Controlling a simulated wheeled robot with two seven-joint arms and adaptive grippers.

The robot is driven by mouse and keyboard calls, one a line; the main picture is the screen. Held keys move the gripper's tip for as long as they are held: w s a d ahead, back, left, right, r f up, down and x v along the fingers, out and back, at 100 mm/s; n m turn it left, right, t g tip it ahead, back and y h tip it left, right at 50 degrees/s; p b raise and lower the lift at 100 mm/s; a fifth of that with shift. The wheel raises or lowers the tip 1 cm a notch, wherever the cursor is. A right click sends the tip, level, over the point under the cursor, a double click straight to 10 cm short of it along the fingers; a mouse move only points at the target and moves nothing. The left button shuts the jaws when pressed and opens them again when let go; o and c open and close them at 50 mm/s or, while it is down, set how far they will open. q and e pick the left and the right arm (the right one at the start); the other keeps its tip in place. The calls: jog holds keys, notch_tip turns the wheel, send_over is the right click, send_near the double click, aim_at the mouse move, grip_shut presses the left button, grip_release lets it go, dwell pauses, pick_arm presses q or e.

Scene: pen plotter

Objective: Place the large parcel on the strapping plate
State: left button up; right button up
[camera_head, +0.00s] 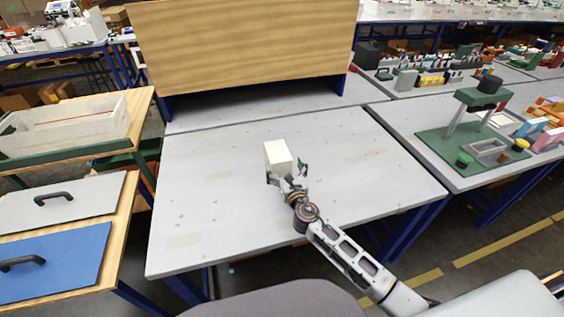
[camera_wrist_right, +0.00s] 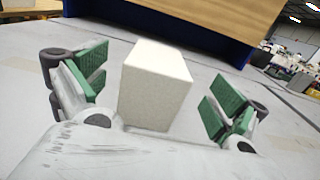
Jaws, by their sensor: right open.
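A plain white box (camera_head: 278,157), which I take to be the parcel, stands upright on the grey table (camera_head: 215,215) near its middle. In the right wrist view the box (camera_wrist_right: 155,88) stands between the two green-padded fingers, with a gap on each side. My right gripper (camera_head: 287,173) is open, with its fingers spread on either side of the box's near part. Its arm reaches in from the lower right. I cannot make out a strapping plate for certain. My left gripper is not in view.
A tall wooden panel (camera_head: 245,45) stands at the back of the table. At right, another table carries a green base (camera_head: 455,158) with a post-mounted device. At left are a blue plate (camera_head: 55,262) and a grey plate (camera_head: 60,203) with handles. Table space around the box is mostly clear.

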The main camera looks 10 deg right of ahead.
jog(key=shift+s+d, duration=0.1)
jog(key=shift+s, duration=2.85)
jog(key=shift+o, duration=0.3)
